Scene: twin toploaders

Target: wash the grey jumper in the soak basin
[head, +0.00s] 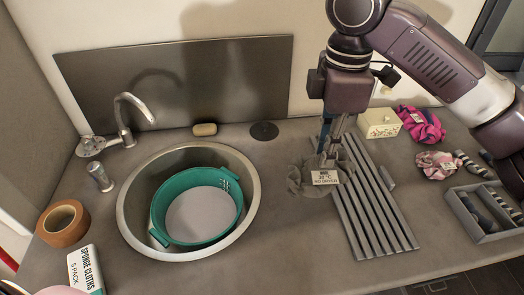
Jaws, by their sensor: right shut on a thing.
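The grey jumper (304,182) is a bunched grey cloth at the left edge of the ribbed drainer, with a pale printed label on it. My right gripper (327,158) points down into it and is shut on it. Whether the cloth still touches the surface below is hard to tell. The soak basin is probably the teal round tub (163,212) with a pale bottom, standing inside the round metal sink (250,200) to the left. No cloth shows in it. My left gripper is not in view.
A tap (124,120) stands behind the sink, with soap (205,129) and a black disc (264,131) nearby. Brown tape (63,222) and a sponge-cloth pack (85,270) lie left. Pink cloths (420,124), a cream box (380,123) and a divided grey tray (485,238) are right.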

